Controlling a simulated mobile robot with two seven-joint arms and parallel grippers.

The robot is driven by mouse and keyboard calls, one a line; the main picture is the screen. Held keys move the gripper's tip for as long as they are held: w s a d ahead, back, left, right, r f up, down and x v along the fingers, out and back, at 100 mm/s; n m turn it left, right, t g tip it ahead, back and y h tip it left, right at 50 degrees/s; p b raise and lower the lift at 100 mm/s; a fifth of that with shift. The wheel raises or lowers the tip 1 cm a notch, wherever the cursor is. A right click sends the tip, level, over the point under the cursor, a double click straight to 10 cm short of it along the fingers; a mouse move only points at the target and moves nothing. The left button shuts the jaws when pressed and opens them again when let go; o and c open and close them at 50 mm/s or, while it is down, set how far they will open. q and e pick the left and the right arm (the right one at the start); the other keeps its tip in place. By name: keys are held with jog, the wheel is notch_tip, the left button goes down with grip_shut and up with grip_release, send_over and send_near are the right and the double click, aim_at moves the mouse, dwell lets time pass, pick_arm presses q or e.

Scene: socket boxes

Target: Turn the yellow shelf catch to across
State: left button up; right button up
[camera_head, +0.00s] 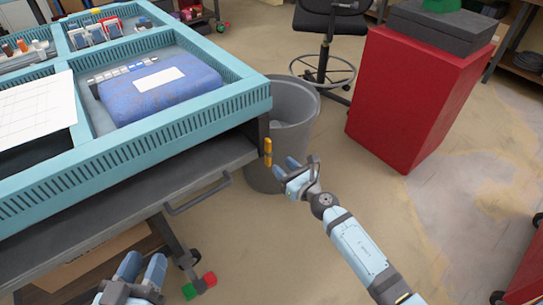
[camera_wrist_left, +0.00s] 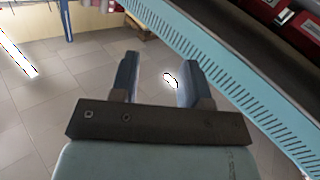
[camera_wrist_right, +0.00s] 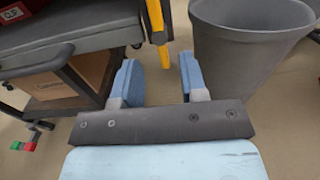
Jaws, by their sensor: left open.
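The yellow shelf catch (camera_head: 268,152) is a narrow bar on the dark end of the shelf unit, close to upright. In the right wrist view the yellow catch (camera_wrist_right: 156,22) stands beyond the fingers, at the top. My right gripper (camera_head: 285,170) is just right of and below the catch, apart from it as far as I can see. Its fingers (camera_wrist_right: 158,80) are spread with nothing between them. My left gripper (camera_head: 142,266) is low at the front left, open and empty. Its fingers also show apart in the left wrist view (camera_wrist_left: 158,80).
A grey bin (camera_head: 297,105) stands right behind the catch. The teal tray unit (camera_head: 160,130) sits above the grey shelf (camera_head: 120,190) with a handle (camera_head: 198,196). A red cabinet (camera_head: 405,95) and a black chair (camera_head: 328,25) stand farther back.

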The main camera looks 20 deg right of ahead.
aim_at(270, 155)
jog(key=x, duration=0.6)
jog(key=shift+b, duration=0.3)
jog(key=shift+c, duration=0.4)
grip_shut()
